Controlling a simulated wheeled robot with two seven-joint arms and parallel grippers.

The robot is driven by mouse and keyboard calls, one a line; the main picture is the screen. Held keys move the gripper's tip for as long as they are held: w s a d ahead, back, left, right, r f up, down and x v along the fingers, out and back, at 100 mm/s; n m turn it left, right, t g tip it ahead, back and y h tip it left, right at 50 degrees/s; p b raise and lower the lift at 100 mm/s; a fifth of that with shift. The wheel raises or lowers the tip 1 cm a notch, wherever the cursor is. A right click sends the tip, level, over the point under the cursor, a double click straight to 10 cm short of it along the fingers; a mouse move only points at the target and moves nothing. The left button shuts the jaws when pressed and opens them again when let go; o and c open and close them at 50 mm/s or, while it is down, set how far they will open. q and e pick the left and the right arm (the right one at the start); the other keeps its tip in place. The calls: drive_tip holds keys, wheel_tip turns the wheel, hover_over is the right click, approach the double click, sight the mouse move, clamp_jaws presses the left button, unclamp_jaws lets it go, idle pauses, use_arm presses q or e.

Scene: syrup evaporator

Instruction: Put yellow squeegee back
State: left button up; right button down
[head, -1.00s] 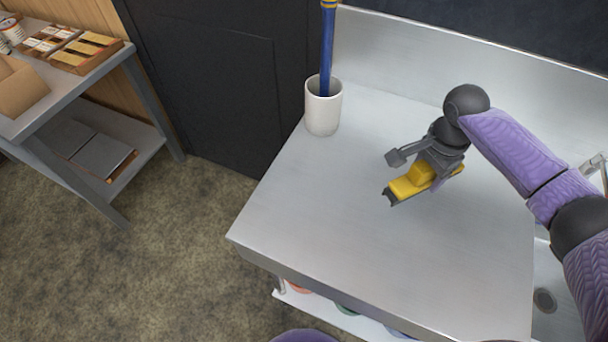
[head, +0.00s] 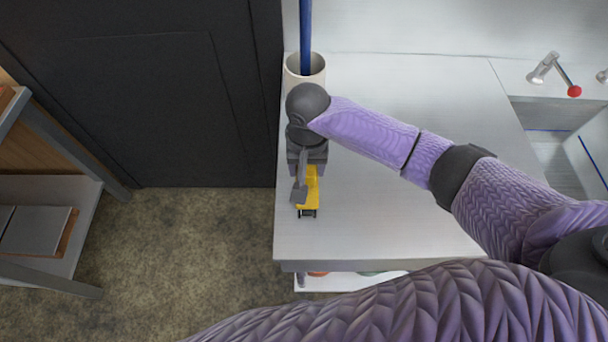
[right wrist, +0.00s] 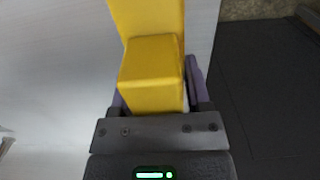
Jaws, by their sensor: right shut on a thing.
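The yellow squeegee (head: 311,190) is held in my right gripper (head: 303,178) near the left edge of the steel counter (head: 385,215). In the right wrist view, the squeegee's yellow block (right wrist: 152,75) sits between the two fingers of the right gripper (right wrist: 155,90), which is shut on it. The gripper and wrist hide part of the squeegee in the head view. Whether it touches the counter I cannot tell. A white cup (head: 318,72) stands just behind my right wrist, partly hidden by it, with a blue handle (head: 305,30) upright in it. My left gripper is not in view.
A sink with a red-knobbed tap (head: 560,75) is at the right. The counter's middle is clear. Under the counter is a white shelf (head: 345,282) with coloured items. A grey shelf unit (head: 50,190) stands at the left, across open floor (head: 180,245).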

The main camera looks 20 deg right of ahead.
wheel_tip(320, 180, down, 3)
drive_tip(key=shift+r+b, duration=0.1)
drive_tip(key=shift+b, duration=0.3)
drive_tip(key=shift+c, duration=0.2)
unclamp_jaws()
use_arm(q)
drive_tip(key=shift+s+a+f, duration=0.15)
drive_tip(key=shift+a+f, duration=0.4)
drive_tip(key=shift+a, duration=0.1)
